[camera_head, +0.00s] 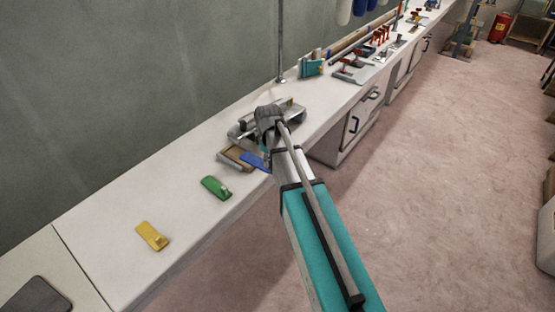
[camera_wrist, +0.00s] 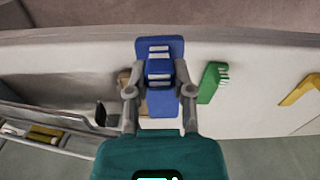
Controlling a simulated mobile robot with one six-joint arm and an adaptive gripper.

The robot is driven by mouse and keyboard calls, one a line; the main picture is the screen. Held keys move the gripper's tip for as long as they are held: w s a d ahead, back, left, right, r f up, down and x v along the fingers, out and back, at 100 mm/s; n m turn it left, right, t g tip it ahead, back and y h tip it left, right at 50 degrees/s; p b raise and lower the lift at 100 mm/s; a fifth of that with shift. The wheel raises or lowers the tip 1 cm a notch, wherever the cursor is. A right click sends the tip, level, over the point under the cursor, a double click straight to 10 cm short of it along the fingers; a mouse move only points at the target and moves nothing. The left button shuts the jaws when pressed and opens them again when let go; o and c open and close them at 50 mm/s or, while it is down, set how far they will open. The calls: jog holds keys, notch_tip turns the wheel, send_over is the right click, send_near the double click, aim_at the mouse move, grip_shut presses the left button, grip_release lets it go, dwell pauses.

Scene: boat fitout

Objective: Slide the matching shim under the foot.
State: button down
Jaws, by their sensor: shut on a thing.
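My gripper (camera_wrist: 158,92) is shut on the blue shim (camera_wrist: 160,52), gripping its raised block from both sides in the wrist view. The blue shim is a flat plate with white stripes; part of it also shows beside my arm in the head view (camera_head: 253,161). A grey metal fixture (camera_head: 240,130) stands beyond, partly hidden by my arm. I cannot make out the foot or its gap.
A brown block in a grey holder (camera_head: 237,158) sits beside the blue shim. A teal item (camera_head: 312,68) and a tray with red-handled tools (camera_head: 352,76) stand farther along the bench. The bench front edge is close to my arm. White bench is clear around the green and yellow shims.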

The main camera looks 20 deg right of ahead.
jog(key=w+d+f+b, duration=0.2)
jog(key=w+d+f, duration=0.1)
jog(key=w, duration=0.1)
jog(key=shift+d+f+m+b, duration=0.2)
jog(key=shift+d+m+b, duration=0.1)
jog(key=shift+m, duration=0.1)
jog(key=shift+a+f, duration=0.1)
jog(key=shift+f, duration=0.15)
jog(key=shift+w+a+f+b, duration=0.7)
jog(key=shift+w+a, duration=0.5)
jog(key=shift+w, duration=0.45)
jog(key=shift+w+a+f+b, duration=0.75)
jog(key=shift+w+a, duration=0.4)
jog(key=shift+w, duration=0.55)
jog(key=shift+w+a+f+b, duration=0.55)
jog(key=shift+w+a+b, duration=0.25)
jog(key=shift+w+a, duration=0.65)
jog(key=shift+w+d, duration=0.2)
jog(key=shift+w, duration=0.05)
